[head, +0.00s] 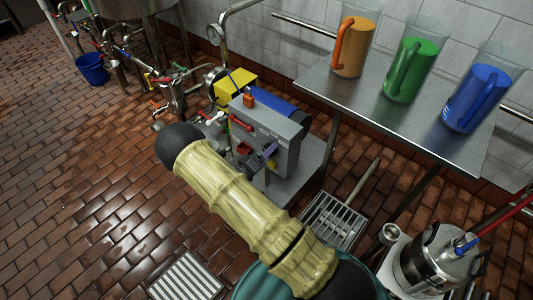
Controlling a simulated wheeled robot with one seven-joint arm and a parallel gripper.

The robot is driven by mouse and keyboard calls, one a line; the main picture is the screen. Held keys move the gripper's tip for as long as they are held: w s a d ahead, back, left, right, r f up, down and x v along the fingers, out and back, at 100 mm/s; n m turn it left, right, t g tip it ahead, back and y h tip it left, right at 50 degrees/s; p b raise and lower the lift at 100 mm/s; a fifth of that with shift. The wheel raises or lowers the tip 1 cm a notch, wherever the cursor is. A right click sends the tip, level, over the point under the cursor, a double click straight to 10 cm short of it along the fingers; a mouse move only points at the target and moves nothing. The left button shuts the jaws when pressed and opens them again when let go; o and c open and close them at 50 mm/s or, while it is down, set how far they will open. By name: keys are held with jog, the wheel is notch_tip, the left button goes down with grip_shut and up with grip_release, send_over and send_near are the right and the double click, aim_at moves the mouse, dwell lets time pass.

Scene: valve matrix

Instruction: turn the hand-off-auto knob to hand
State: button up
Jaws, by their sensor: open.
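A grey control box (275,135) stands near the middle of the head view, on a low metal base beside the steel table. A red handle-like part (241,123) and a second small red part (244,149) show at its left side. An orange part (249,100) sits on its top edge. A dark, purplish lever-like part (263,157) sticks out at its lower front. I cannot tell which of these, if any, is the hand-off-auto knob, or where it points. My yellow-sleeved arm crosses in front of the box's lower left. My gripper cannot be made out.
A steel table (400,115) at right holds orange (356,47), green (411,70) and blue (475,98) jugs. Pipes and valves run to the upper left, near a blue bucket (92,68). A metal canister (438,258) stands lower right. The brick floor at left is clear.

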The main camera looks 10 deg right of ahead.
jog(key=p+v, duration=0.2)
jog(key=v, duration=1.5)
jog(key=shift+a, duration=0.15)
jog(key=shift+s, duration=0.1)
jog(key=w+d+r+m+g+y, duration=0.2)
jog(key=w+r+y, duration=0.9)
jog(key=y, duration=0.1)
jog(key=s+d+r+g+y+p, duration=0.1)
jog(key=s+d+r+g, duration=0.1)
jog(key=s+d+r, duration=0.35)
jog(key=s+d+r+g+y, duration=0.1)
jog(key=s+d+r+g, duration=0.15)
jog(key=s, duration=0.65)
jog(key=s+d+r+g+y+p, duration=0.1)
jog(key=s+d+r+g, duration=0.2)
jog(key=s, duration=0.4)
notch_tip(320, 180, up, 29)
jog(key=d+t+p, duration=0.1)
jog(key=p, duration=2.8)
